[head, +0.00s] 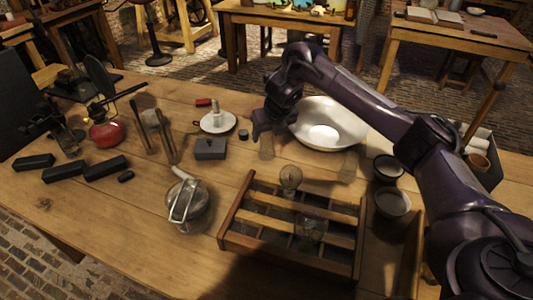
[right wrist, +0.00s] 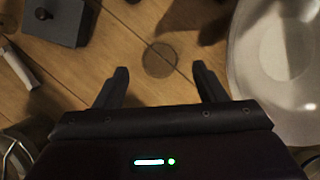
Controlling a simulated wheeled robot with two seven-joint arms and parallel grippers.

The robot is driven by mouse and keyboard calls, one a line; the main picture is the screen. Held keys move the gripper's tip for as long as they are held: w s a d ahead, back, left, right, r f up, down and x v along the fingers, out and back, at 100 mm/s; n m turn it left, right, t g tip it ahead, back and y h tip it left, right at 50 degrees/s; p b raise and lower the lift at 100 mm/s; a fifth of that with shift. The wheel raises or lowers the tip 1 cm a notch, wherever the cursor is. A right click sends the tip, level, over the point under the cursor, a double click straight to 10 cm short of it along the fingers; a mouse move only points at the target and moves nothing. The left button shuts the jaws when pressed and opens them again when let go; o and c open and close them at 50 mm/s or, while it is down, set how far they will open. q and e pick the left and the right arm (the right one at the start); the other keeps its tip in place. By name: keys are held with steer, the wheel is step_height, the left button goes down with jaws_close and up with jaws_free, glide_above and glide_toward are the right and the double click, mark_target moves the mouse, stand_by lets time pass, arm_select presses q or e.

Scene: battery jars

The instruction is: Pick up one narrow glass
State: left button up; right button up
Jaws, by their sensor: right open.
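A narrow clear glass (head: 266,147) stands upright on the wooden table, just below my right gripper (head: 268,126). In the right wrist view its round outline (right wrist: 159,60) shows between and slightly beyond the fingertips of the right gripper (right wrist: 160,70). The right gripper is open and empty, with its fingers apart on either side of the glass. I cannot tell whether either finger touches it. A second similar clear glass (head: 348,166) stands to the right, in front of the white basin. My left gripper is not in view.
A large white basin (head: 326,132) is close to the right of my gripper. A grey block (head: 210,149) and a candle holder (head: 217,122) stand to the left. A slatted wooden rack (head: 236,211) with glass jars is in front. Small bowls (head: 392,203) are at the right.

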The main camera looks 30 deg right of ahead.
mark_target(267, 145)
steer(key=shift+w+a+f, duration=0.1)
steer(key=shift+w+f, duration=0.1)
steer(key=shift+f, duration=0.4)
steer(key=x, duration=0.2)
steer(key=b+x, duration=0.1)
steer(key=x, duration=0.1)
steer(key=shift+w+f, duration=0.1)
steer(key=shift+w, duration=0.35)
steer(key=shift+c, duration=0.6)
steer(key=c, duration=1.1)
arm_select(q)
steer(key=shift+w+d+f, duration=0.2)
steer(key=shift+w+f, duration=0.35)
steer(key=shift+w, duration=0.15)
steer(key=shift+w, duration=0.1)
